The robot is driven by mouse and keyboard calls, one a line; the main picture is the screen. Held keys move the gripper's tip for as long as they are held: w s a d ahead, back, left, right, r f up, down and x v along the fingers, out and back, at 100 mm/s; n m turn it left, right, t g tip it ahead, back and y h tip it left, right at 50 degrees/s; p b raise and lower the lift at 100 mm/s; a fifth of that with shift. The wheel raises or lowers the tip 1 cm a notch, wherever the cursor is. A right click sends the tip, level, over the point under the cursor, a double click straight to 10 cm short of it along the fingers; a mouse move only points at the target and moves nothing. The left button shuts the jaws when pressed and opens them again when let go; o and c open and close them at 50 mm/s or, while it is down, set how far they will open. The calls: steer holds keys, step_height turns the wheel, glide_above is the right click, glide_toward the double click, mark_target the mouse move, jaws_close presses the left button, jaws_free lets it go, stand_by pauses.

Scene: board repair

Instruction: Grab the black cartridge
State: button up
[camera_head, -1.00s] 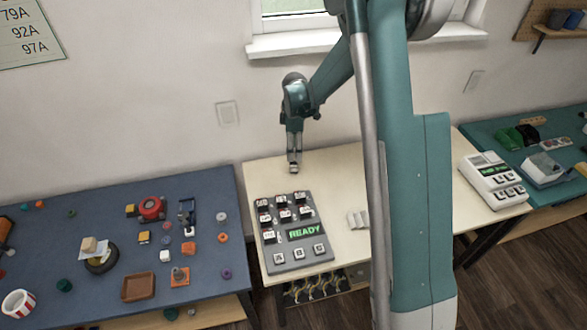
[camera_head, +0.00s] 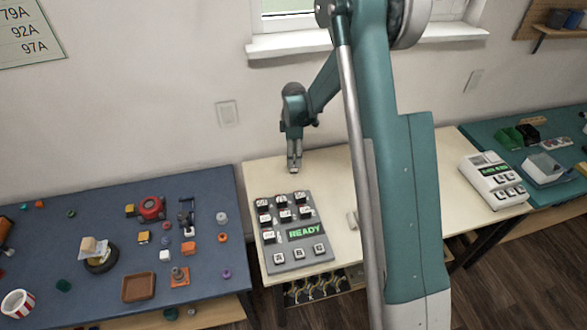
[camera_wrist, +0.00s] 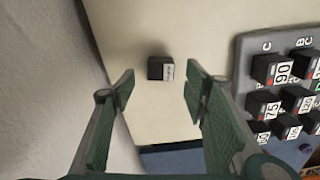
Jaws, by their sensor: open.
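A black cartridge (camera_wrist: 161,68) with a pale label on one side lies alone on the cream table, between and beyond my fingertips in the wrist view. My gripper (camera_wrist: 158,82) is open and empty, its two green fingers on either side of the cartridge in the picture. In the head view my gripper (camera_head: 294,168) points down over the back left of the cream table. I cannot make out the lone cartridge there.
A grey board (camera_head: 285,262) with several black labelled blocks and a green READY display is close in front of my gripper; it shows at right in the wrist view (camera_wrist: 245,60). The wall (camera_head: 180,130) is behind. A blue table (camera_head: 60,215) with small parts stands left.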

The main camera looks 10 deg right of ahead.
steer(key=shift+f, duration=0.2)
steer(key=shift+f+b, duration=0.3)
steer(key=shift+f, duration=2.25)
steer(key=c, duration=1)
